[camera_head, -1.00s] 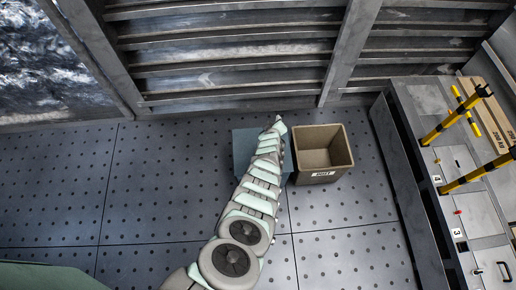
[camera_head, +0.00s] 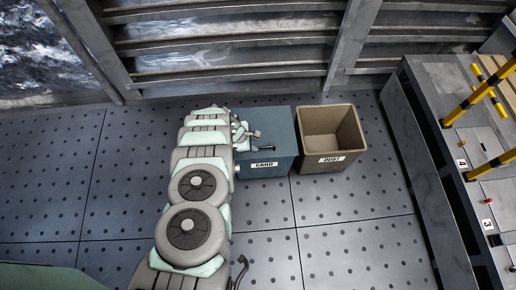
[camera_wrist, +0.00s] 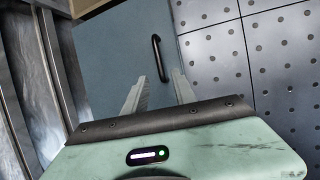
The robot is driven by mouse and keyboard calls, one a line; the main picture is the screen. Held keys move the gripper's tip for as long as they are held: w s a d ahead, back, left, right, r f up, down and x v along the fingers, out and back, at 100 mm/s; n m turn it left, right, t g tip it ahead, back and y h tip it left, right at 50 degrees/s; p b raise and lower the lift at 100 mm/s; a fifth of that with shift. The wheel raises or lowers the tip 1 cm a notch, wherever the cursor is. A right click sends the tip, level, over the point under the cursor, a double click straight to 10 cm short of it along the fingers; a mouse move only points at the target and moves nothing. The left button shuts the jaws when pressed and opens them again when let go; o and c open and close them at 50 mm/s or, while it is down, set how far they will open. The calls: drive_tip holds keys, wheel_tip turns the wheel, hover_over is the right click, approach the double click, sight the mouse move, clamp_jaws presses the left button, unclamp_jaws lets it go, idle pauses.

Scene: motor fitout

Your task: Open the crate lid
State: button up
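The crate (camera_head: 281,130) is a blue-grey box with a white CARD label, standing on the floor beside an open brown bin. Its flat lid (camera_wrist: 115,50) fills the upper middle of the wrist view and looks closed. A black bar handle (camera_wrist: 157,58) is fixed on the lid. My gripper (camera_wrist: 161,80) is open and empty, its two pale fingers apart, with the handle just ahead of and between the fingertips. The fingers do not appear to touch the handle. In the head view my gripper (camera_head: 243,133) is over the crate's left part, and my arm hides that side.
The open brown bin (camera_head: 335,162) labelled DUST stands right of the crate. A grey bench (camera_head: 435,100) with yellow-and-black posts is at the far right. A slatted metal wall (camera_head: 220,50) rises behind. The perforated floor (camera_head: 345,235) in front is clear.

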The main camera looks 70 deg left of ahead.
sight(260, 148)
drive_tip(key=b+x, duration=0.3)
drive_tip(key=x, duration=0.2)
drive_tip(key=shift+f, duration=0.25)
drive_tip(key=shift+r, duration=0.1)
drive_tip(key=shift+c, duration=0.2)
clamp_jaws()
idle(0.9)
